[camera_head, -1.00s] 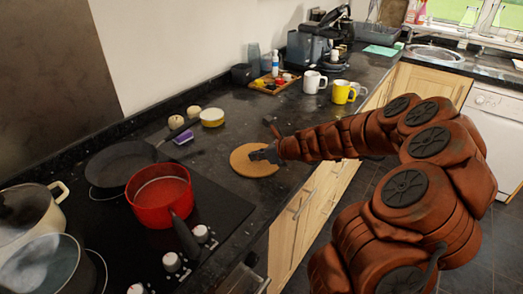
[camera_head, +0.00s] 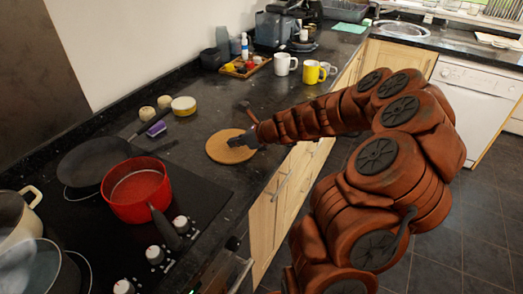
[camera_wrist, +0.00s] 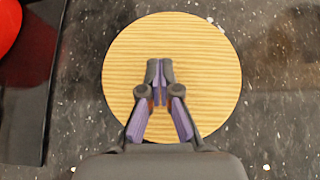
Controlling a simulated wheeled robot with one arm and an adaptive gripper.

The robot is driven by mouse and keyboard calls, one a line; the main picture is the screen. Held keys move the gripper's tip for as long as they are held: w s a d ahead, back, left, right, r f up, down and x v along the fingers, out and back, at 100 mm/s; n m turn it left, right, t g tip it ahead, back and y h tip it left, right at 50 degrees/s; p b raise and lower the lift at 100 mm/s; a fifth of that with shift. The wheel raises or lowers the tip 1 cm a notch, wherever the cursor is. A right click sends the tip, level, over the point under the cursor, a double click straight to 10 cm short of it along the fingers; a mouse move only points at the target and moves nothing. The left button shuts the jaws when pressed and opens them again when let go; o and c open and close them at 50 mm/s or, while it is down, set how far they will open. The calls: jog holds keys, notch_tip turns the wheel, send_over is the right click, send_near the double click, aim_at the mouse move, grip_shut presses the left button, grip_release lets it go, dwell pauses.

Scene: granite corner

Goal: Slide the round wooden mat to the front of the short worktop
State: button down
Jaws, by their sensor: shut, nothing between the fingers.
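The round wooden mat (camera_head: 228,149) lies flat on the dark speckled worktop, right of the hob and near the worktop's front edge. In the wrist view the mat (camera_wrist: 205,50) fills the middle, pale with straight grain. My gripper (camera_head: 240,142) is over the mat's right part in the head view. In the wrist view my gripper (camera_wrist: 159,68) is shut and empty, its fingertips over the middle of the mat. I cannot tell whether the fingertips touch the mat.
A red pot (camera_head: 137,190) and a black frying pan (camera_head: 100,160) stand on the hob to the left. Worktop around the mat is clear.

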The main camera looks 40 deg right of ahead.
jog(key=shift+s+d+r+b, duration=0.1)
jog(key=shift+s+d+b, duration=0.2)
jog(key=shift+s+d, duration=0.85)
jog(key=shift+s+d+f+b, duration=0.1)
jog(key=shift+s+d+b, duration=0.25)
jog(key=shift+s, duration=1.65)
jog(key=shift+s+d+r+b, duration=0.1)
jog(key=shift+s+d+b, duration=0.15)
jog(key=shift+s+d, duration=0.95)
jog(key=shift+s+a, duration=0.35)
jog(key=shift+a, duration=0.15)
